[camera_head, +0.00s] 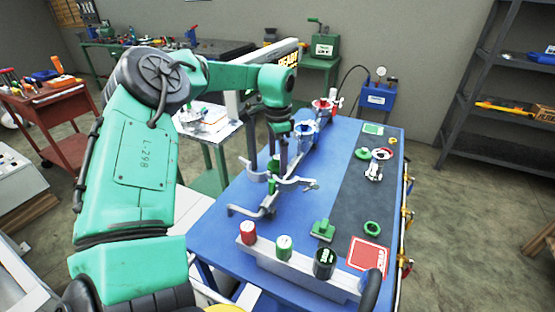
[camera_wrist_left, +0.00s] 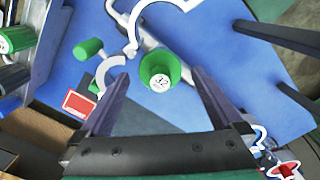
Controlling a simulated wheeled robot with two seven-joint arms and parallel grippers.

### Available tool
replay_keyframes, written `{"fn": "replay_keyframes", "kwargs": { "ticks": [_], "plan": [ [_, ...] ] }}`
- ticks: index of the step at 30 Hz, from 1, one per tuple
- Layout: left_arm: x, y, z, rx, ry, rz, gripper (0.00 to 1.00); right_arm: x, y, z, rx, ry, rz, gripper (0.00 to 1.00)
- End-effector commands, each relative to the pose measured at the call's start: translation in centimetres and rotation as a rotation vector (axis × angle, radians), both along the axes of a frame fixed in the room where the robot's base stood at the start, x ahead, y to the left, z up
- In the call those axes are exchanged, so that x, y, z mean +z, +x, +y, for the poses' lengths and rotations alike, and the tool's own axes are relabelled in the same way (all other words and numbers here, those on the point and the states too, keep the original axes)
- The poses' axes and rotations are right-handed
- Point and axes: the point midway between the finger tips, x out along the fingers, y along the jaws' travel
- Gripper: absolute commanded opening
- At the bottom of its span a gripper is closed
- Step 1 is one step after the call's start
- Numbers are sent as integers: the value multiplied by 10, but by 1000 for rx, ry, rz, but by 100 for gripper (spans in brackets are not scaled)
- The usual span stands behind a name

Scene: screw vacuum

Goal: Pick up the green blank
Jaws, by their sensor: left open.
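The green blank (camera_wrist_left: 158,68) is a short green cylinder with a white, numbered end face, seen from above in the left wrist view. In the head view a small green piece (camera_head: 271,186) shows below my left gripper, among the grey hooked clamps. My left gripper (camera_head: 268,160) points down over the blue table with its dark fingers apart. In the left wrist view its fingers (camera_wrist_left: 161,76) stand on either side of the blank, with a gap to each. I cannot tell the height gap. My right gripper is not in view.
Grey hooked clamps (camera_head: 262,209) are close to my left gripper. A block (camera_head: 305,280) with red, green and black cylinders stands at the front edge.

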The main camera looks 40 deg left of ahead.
Motion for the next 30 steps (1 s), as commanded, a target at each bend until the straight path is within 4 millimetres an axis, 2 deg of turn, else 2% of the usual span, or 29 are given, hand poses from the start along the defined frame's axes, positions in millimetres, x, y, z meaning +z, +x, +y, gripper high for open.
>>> {"fn": "replay_keyframes", "kwargs": {
  "ticks": [3,7,8,12,14,15,23,26,30],
  "plan": [
    [-8,0,0,0,-1,0,100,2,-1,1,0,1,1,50],
    [-9,0,0,0,0,-1,100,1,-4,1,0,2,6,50],
    [-9,0,0,0,0,-1,96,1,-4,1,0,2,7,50],
    [-8,0,0,0,0,-1,43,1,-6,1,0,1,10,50],
    [-8,0,0,0,0,-1,20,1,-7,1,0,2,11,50],
    [-8,0,0,0,0,-1,12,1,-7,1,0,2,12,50],
    [-3,1,0,0,1,-3,12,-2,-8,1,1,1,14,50],
    [14,1,1,-1,3,-6,12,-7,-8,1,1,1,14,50],
    [52,1,0,1,4,-7,12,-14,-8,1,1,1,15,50]
  ]
}}
